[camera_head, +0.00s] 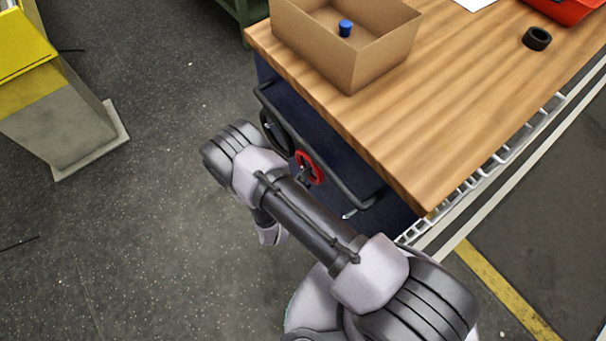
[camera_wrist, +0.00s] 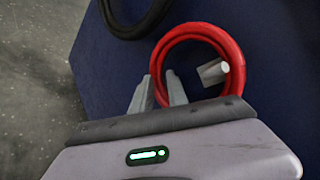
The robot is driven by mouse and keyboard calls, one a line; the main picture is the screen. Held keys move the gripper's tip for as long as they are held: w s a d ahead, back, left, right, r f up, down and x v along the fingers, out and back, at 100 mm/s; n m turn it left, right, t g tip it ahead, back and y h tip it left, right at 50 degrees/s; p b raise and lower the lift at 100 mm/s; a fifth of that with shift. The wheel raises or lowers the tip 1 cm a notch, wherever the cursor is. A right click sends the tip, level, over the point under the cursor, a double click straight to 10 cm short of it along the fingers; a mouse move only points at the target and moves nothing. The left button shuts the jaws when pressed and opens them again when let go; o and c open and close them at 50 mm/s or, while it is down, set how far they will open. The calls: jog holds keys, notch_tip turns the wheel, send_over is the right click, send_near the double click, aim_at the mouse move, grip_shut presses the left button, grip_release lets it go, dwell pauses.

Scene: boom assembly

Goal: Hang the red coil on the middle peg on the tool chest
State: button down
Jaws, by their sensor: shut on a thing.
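The red coil (camera_head: 317,167) is at the dark blue side of the tool chest (camera_head: 395,207). In the wrist view the red coil (camera_wrist: 195,31) is a ring with its left side between the fingers of my gripper (camera_wrist: 160,80), which is shut on it. A pale peg (camera_wrist: 213,71) shows inside the ring's outline, with its tip near the ring's right inner edge. I cannot tell whether the coil rests on the peg. In the head view my arm hides most of my gripper.
A black coil (camera_head: 273,134) hangs left of the red one. A bare peg end (camera_head: 348,214) shows to the right. A dark handle bar (camera_head: 322,167) runs below the wooden top (camera_head: 420,120). A cardboard box (camera_head: 375,57) with a blue item stands on top.

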dwell(0.3)
jog(key=c, duration=1.2)
grip_release()
jog(key=p+v, duration=0.4)
jog(key=v, duration=1.3)
jog(key=w+d+r+m+g+h+b, duration=0.1)
jog(key=d+r+m+g, duration=0.45)
jog(key=r+m, duration=0.7)
jog(key=w+d+r+m+g+h+b, duration=0.15)
jog(key=d+r+m+g, duration=0.4)
jog(key=r+m, duration=0.65)
jog(key=s+d+r+m+t+y, duration=0.1)
jog(key=s+r+m+t+y, duration=0.1)
jog(key=s+r+m+y, duration=0.2)
jog(key=s+d+r+m+t+y+b, duration=0.1)
jog(key=s+r+m+t+y, duration=0.2)
jog(key=r+m, duration=0.8)
jog(key=s+m+y, duration=0.1)
jog(key=m+y, duration=0.1)
jog(key=m, duration=0.7)
jog(key=shift+d+r+y, duration=0.2)
jog(key=shift+d+y, duration=0.05)
jog(key=shift+y, duration=0.1)
